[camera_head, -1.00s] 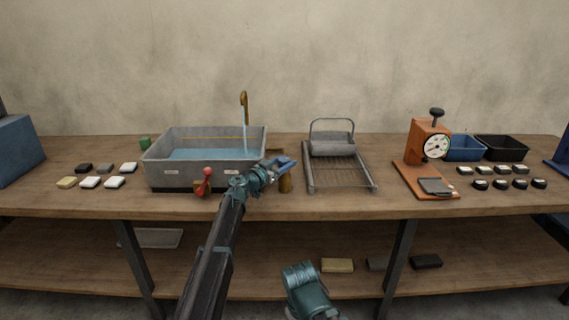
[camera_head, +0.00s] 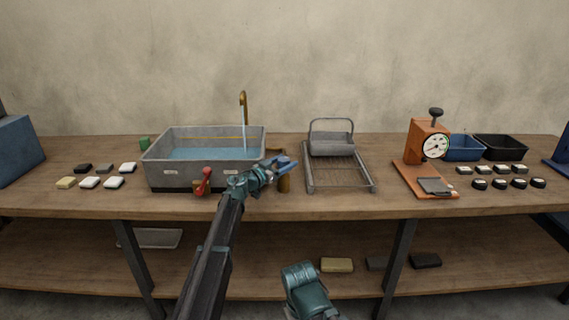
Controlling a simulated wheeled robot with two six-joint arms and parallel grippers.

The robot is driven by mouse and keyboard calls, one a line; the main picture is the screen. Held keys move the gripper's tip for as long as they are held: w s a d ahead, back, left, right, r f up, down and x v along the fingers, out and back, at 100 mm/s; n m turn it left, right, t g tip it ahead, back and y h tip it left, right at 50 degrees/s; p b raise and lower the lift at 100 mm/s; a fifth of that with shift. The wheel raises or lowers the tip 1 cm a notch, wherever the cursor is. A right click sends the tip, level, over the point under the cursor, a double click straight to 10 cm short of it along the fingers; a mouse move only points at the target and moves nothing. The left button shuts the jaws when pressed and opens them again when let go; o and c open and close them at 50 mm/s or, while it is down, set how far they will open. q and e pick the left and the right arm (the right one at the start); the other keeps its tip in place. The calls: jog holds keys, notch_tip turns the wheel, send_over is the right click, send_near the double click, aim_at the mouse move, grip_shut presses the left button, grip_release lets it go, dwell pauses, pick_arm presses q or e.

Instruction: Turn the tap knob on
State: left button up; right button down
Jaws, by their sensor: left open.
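A red tap knob (camera_head: 203,181) sits on a brass fitting at the front wall of the grey metal sink (camera_head: 207,175). A brass tap (camera_head: 243,105) rises behind the sink, and a stream of water (camera_head: 244,138) runs from it into the basin. My left gripper (camera_head: 287,164) is open, to the right of the knob and apart from it, near the sink's front right corner. I see nothing held in it. A teal part of my right arm shows at the bottom, but its gripper does not show.
A brown cylinder (camera_head: 284,184) stands just below my left gripper. A mangle-like roller frame (camera_head: 338,174) is to the right, then an orange dial press (camera_head: 424,152). Small blocks (camera_head: 90,182) lie left of the sink. The bench front between roller and press is clear.

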pick_arm(q)
jog(key=shift+w+a+n+t+y, duration=0.1)
jog(key=shift+a+n+t+y, duration=0.05)
jog(key=shift+n+t+y, duration=0.15)
